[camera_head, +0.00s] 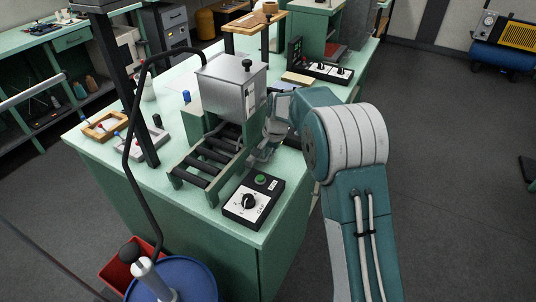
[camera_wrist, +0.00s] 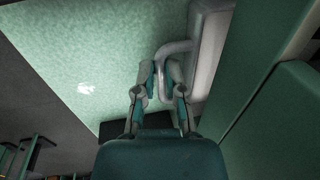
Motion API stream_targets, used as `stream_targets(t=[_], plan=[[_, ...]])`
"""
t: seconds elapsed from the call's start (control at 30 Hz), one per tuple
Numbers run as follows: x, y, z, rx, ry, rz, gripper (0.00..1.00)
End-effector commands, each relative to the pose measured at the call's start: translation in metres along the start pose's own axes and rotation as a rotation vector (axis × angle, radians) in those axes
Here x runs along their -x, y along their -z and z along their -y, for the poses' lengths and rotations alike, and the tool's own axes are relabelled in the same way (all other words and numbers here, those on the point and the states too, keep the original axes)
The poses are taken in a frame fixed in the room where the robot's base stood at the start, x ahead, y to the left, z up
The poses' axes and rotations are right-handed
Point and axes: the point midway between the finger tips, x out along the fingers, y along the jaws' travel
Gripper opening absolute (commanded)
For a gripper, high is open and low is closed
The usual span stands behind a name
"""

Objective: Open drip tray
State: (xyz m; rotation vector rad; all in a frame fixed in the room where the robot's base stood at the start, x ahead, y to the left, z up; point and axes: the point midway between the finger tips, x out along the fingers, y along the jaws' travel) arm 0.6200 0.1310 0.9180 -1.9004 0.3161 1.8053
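The drip tray (camera_wrist: 208,50) shows in the wrist view as a pale grey body with a loop handle (camera_wrist: 176,46), beside the green tabletop. My gripper (camera_wrist: 161,78) has its two fingers drawn in on either side of the handle's bar, and they look closed on it. In the head view my gripper (camera_head: 268,140) is at the right side of the roller machine (camera_head: 207,160), below the grey metal box (camera_head: 231,85). The tray itself is mostly hidden there by the gripper and machine.
A control box with a black knob and green button (camera_head: 254,201) stands on the table's near corner. The green table (camera_head: 105,150) also holds a wooden rack (camera_head: 103,127) and a switch panel (camera_head: 328,72). A blue drum (camera_head: 180,283) and red bin (camera_head: 128,265) stand in front.

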Motion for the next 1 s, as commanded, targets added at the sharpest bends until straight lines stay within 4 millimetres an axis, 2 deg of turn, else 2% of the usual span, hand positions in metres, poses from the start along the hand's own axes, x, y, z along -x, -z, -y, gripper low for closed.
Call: stream_targets(t=[0.27, 0.37, 0.7, 0.83, 1.0], plan=[[0.001, 0.0, -0.003, -0.002, 0.002, -0.001, 0.0], [0.004, 0.001, -0.017, -0.004, 0.002, -0.001, 0.0], [0.02, 0.001, -0.096, -0.006, 0.002, -0.001, 0.0], [0.023, 0.001, -0.109, -0.003, 0.003, -0.002, 0.0], [0.023, 0.001, -0.111, 0.0, 0.003, -0.003, 0.0]])
